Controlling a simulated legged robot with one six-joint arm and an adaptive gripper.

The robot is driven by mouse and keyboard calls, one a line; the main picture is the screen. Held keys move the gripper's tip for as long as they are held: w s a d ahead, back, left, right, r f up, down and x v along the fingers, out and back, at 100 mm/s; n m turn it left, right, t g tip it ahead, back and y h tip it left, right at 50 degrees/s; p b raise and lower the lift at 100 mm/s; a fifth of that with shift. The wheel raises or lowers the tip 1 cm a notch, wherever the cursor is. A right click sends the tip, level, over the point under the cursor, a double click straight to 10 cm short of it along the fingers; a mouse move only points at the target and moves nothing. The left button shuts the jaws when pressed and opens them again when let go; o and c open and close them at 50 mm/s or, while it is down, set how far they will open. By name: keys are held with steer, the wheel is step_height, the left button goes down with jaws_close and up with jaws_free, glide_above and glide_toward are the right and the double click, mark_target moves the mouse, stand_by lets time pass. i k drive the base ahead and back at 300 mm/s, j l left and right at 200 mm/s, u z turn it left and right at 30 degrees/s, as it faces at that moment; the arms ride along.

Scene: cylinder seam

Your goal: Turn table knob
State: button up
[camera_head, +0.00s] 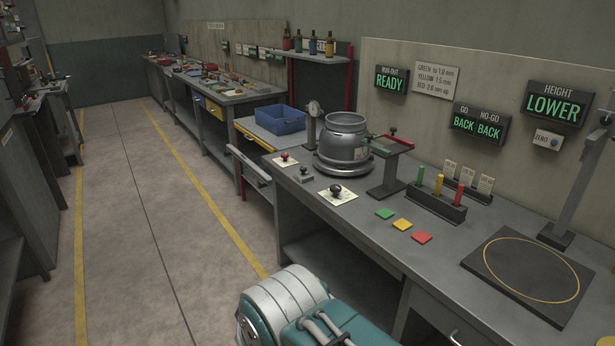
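A black knob (336,190) stands on a white plate at the front edge of the grey workbench. A smaller red-topped knob (284,157) sits on another pale plate farther back along the same edge. No readable label shows which one is the table knob. A grey metal cylinder (345,140) stands upright on a round dark base (343,169) just behind the knobs. My gripper is not in view. Only teal and white parts of my own body show at the bottom, apart from both knobs.
A small grey block (303,176) sits between the knobs. A dark stand (389,180) with a red-ended arm is beside the cylinder. A rack of coloured pins (437,203), colour tiles (402,224) and a dark plate (495,281) lie rightward. The aisle floor (150,230) is clear.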

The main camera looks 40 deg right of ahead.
mark_target(334, 188)
steer(key=i+z, duration=0.3)
steer(key=i, duration=0.4)
steer(key=i+j+z, duration=0.3)
steer(key=i, duration=0.45)
steer(key=i+l+z, duration=0.2)
steer(key=i+z, duration=0.55)
steer(key=z, duration=0.2)
steer(key=i+z, duration=0.45)
steer(key=k+j, duration=0.05)
steer(key=k, duration=0.05)
